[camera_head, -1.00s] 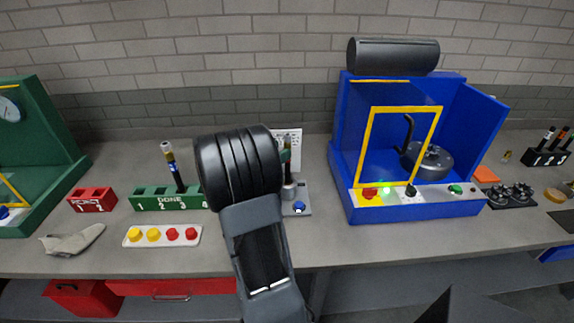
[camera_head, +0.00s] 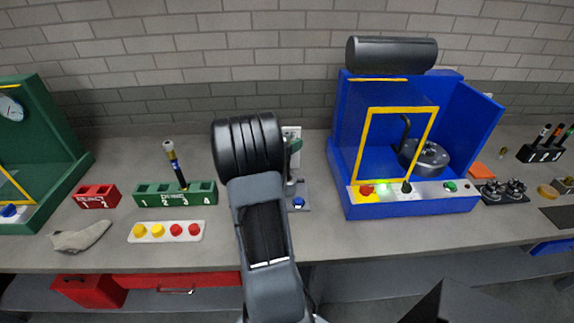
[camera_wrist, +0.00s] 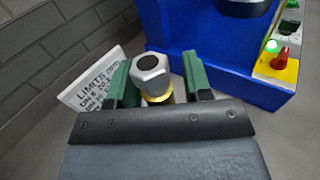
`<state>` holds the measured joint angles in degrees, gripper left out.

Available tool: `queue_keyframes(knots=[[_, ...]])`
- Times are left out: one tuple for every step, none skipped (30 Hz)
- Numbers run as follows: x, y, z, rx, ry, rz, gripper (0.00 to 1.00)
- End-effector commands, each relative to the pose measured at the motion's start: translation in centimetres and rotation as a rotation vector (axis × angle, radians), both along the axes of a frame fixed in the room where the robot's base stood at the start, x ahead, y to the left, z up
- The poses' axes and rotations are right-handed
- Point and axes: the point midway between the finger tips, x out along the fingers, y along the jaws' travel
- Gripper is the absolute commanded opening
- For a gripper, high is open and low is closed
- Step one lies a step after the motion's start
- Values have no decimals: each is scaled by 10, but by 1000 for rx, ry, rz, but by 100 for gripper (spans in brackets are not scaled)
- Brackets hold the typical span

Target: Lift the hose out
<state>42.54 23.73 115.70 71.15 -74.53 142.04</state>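In the wrist view, a hose end with a silver hex nut (camera_wrist: 151,72) and a gold ring stands between the two green fingers of my gripper (camera_wrist: 158,84). The fingers are apart, with a gap showing on the right side of the hose end; contact on the left is hard to tell. The lower hose is hidden by my gripper. In the head view, my gripper (camera_head: 294,146) is mostly behind my own wrist, above a small grey stand (camera_head: 300,190) with a blue button. Another dark hose (camera_head: 175,165) stands upright in the green DONE rack (camera_head: 150,200).
A white LIMITS card (camera_wrist: 90,82) stands close behind my gripper. A blue booth (camera_head: 345,150) with a yellow frame stands to the right. A red rack (camera_head: 96,196) and a button strip (camera_head: 166,231) lie left. The front bench between strip and booth is partly hidden by my arm.

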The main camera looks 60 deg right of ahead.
Motion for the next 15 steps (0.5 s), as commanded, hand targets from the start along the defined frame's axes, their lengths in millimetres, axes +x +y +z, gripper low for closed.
queue_keyframes(knots=[[0,0,0,0,0,0,41],[0,0,0,0,0,0,38],[0,0,0,0,0,0,34],[0,0,0,0,0,0,31],[0,0,0,0,0,0,28],[0,0,0,0,0,0,25],[0,0,0,0,0,0,22],[0,0,0,0,0,0,19],[0,0,0,0,0,0,15],[0,0,0,0,0,0,12],[0,0,0,0,0,0,9],[0,0,0,0,0,0,5],[0,0,0,0,0,0,3],[0,0,0,0,0,0,0],[0,0,0,0,0,0,0]])
